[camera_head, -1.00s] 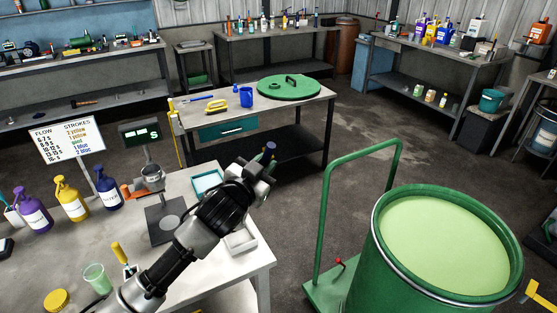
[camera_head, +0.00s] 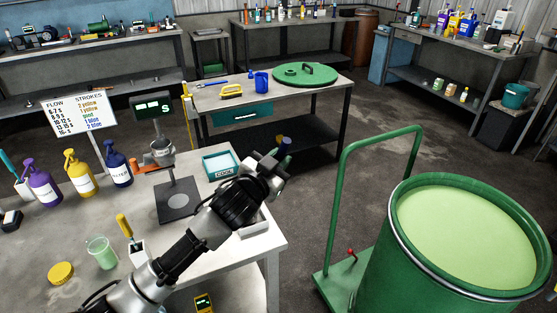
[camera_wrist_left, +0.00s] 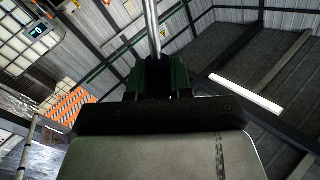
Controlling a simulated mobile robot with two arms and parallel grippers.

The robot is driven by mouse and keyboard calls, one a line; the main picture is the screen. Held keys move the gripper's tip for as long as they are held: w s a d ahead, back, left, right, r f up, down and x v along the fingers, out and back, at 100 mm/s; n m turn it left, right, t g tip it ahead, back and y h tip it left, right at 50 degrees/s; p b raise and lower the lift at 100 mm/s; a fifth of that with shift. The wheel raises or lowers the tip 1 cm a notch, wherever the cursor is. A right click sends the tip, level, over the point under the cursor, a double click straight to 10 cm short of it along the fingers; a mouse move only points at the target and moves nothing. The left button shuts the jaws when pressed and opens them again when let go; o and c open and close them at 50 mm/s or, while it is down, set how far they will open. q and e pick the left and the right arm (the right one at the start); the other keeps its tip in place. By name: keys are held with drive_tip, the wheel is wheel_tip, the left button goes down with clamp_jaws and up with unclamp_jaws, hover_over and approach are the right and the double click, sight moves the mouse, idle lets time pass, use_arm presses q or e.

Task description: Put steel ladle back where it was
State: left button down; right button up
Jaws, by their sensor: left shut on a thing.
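My left gripper (camera_head: 278,162) is raised over the right edge of the near bench. In the left wrist view, its dark green fingers (camera_wrist_left: 157,78) are shut on a thin shiny steel rod, which looks like the handle of the steel ladle (camera_wrist_left: 152,28). The rod runs up and out of the top of that view, so the ladle's bowl is not seen there. In the head view I cannot make out the ladle clearly around the gripper. My right gripper is not in view.
The near bench (camera_head: 55,235) holds pump bottles, a sign (camera_head: 80,113), a steel cup (camera_head: 162,148) on a stand, a teal-edged tray (camera_head: 219,164) and a green-tinted beaker (camera_head: 102,253). A green drum (camera_head: 395,270) of pale liquid stands right. Floor between is clear.

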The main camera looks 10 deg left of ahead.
use_arm(q)
drive_tip(key=shift+f+b, duration=0.35)
drive_tip(key=shift+f, duration=0.15)
drive_tip(key=c, duration=0.9)
unclamp_jaws()
drive_tip(key=shift+c, duration=0.2)
drive_tip(key=shift+f, duration=0.1)
